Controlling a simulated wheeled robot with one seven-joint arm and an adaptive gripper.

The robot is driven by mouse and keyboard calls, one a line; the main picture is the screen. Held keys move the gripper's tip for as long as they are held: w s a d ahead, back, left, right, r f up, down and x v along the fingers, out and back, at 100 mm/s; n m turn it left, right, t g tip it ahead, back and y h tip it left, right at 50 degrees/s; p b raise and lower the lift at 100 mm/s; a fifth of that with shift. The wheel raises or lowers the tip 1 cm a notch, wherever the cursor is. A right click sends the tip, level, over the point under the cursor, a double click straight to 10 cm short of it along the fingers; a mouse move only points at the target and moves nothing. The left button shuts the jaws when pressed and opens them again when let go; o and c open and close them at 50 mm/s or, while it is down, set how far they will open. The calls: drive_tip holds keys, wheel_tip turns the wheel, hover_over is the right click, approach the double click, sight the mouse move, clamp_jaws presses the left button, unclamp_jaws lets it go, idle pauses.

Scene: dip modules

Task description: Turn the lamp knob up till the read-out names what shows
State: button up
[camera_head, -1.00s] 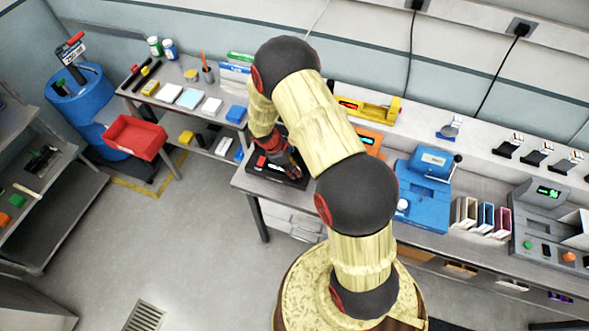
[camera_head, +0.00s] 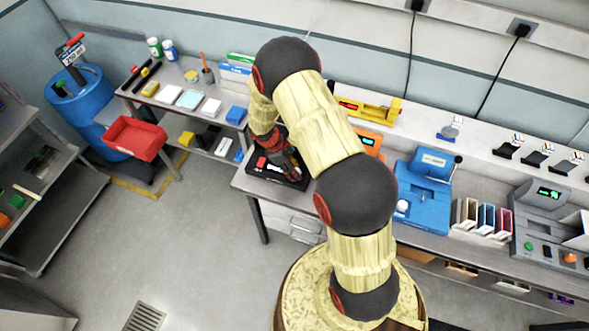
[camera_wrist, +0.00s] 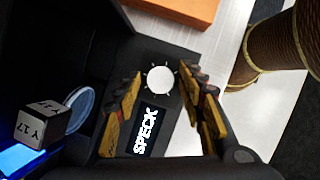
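A black lamp unit (camera_head: 262,172) sits at the left end of the middle bench. In the wrist view its round white knob (camera_wrist: 160,80) has tick marks around it. The read-out (camera_wrist: 145,131) beside the knob says "SPECK" in white letters. A round lens (camera_wrist: 80,106) and a small cube with dark marks (camera_wrist: 43,118) lie to the left, near a bright blue glow (camera_wrist: 20,158). My gripper (camera_wrist: 161,84) is open, with one finger on each side of the knob and small visible gaps. In the head view my gripper (camera_head: 283,160) is over the unit, partly hiding it.
An orange device (camera_head: 370,141) and a blue press (camera_head: 424,190) stand to the right on the same bench. A yellow tool (camera_head: 370,110) lies behind. The floor in front is clear.

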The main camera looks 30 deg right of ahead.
drive_tip(key=shift+o, duration=0.2)
drive_tip(key=v, duration=1.2)
drive_tip(key=shift+s+d+f+n+t+h+b, duration=0.1)
drive_tip(key=shift+s+d+f+n+t+b, duration=0.45)
drive_tip(key=shift+f+n+b, duration=1.25)
drive_tip(key=shift+s+d+f+n+t+h+b, duration=0.1)
drive_tip(key=shift+s+d+f+n+b, duration=0.4)
drive_tip(key=shift+f+b, duration=2.55)
drive_tip(key=shift+s+d+f+n+t+h+b, duration=0.2)
drive_tip(key=shift+d+f+n+b, duration=0.8)
drive_tip(key=shift+b, duration=3)
drive_tip(key=shift+a+r, duration=0.15)
drive_tip(key=shift+r, duration=0.15)
drive_tip(key=shift+c, duration=1.3)
